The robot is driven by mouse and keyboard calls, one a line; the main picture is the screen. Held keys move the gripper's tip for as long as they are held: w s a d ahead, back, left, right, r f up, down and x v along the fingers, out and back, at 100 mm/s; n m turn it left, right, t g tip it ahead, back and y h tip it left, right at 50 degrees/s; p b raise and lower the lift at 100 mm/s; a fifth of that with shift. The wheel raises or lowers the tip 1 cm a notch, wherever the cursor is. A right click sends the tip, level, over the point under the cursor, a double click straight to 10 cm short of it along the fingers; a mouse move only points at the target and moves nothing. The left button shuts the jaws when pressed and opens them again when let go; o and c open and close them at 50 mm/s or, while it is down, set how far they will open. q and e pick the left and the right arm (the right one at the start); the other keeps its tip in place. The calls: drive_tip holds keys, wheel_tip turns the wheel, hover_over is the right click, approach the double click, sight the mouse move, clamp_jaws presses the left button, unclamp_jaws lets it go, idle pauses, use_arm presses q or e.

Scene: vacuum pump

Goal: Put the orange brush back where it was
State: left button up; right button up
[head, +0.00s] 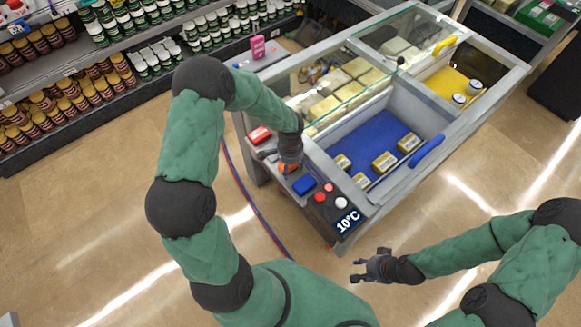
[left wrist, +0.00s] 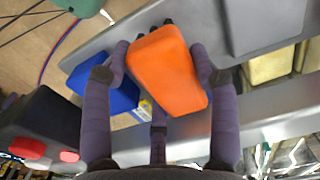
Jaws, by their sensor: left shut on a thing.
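The orange brush (left wrist: 168,70) is between the fingers of my left gripper (left wrist: 165,72) in the left wrist view, showing as a smooth orange block. In the head view my left gripper (head: 288,163) is over the near left rim of the freezer (head: 268,176), with a bit of orange showing at its fingers. A blue block (head: 304,185) is on the rim just beside it; it also shows in the left wrist view (left wrist: 108,95), partly covered by a finger. Whether the brush touches the rim I cannot tell. My right gripper (head: 371,266) is open and empty above the floor.
A red block (head: 260,135) lies on the rim behind the left gripper. A black control panel (head: 325,205) with red and white buttons and a 10°C display (head: 348,221) is nearer. The freezer's open bay (head: 372,143) holds several yellow packs. Shelves of jars line the back left.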

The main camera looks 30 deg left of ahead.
use_arm(q)
drive_tip(key=shift+w+f, duration=0.1)
drive_tip(key=shift+f, duration=0.35)
drive_tip(key=shift+f, duration=0.1)
drive_tip(key=o, duration=1.1)
wheel_tip(320, 180, up, 12)
drive_tip(key=shift+r+p, duration=0.15)
drive_tip(key=shift+p, duration=0.2)
